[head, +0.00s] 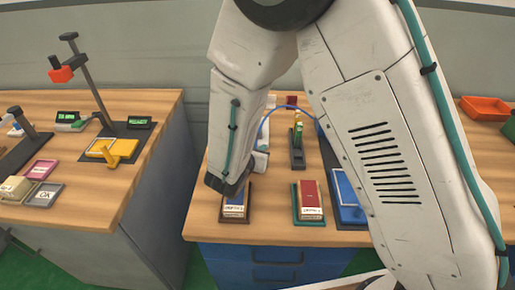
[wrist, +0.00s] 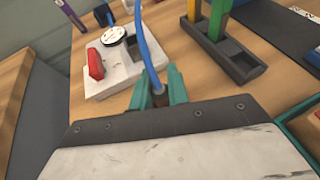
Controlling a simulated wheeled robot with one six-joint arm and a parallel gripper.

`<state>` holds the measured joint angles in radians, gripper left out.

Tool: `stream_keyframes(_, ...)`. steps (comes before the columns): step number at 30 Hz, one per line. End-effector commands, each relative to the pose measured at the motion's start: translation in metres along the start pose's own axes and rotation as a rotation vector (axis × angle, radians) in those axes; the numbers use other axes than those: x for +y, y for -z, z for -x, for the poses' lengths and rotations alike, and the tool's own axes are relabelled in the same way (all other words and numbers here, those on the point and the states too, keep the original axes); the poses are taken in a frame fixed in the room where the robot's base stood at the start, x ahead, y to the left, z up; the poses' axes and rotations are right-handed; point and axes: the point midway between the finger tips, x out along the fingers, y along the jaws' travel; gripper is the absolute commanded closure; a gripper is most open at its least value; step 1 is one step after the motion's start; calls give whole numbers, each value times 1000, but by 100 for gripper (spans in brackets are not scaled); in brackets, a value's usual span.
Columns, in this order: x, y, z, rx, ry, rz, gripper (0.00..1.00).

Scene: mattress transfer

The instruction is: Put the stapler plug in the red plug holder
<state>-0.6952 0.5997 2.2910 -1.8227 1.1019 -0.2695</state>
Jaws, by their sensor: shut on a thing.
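In the wrist view my gripper (wrist: 160,88) has its teal fingers closed on a small dark plug (wrist: 159,98). A blue cable (wrist: 146,45) rises from the plug. I take this as the stapler plug; its lower end is hidden. The cable also shows in the head view as a blue arc (head: 270,112) beside my arm. The stapler is not clearly visible.
A white block with a red switch (wrist: 95,64) and round dial (wrist: 113,36) lies just beyond the fingers. A dark rack (wrist: 228,55) holds yellow and green pieces. Boxed stacks line the bench front (head: 280,205). A gap separates the left bench (head: 90,205).

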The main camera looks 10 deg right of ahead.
Motion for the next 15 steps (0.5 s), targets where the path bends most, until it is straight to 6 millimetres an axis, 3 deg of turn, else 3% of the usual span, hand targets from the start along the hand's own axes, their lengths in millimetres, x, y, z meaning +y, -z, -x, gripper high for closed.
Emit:
stream_keyframes(2, 0, 2, -1, 0, 0, 1, 100)
stream_keyframes(3, 0, 2, -1, 0, 0, 0, 72)
stream_keyframes(4, 0, 2, -1, 0, 0, 0, 64)
stream_keyframes(15, 0, -2, 1, 0, -1, -1, 61)
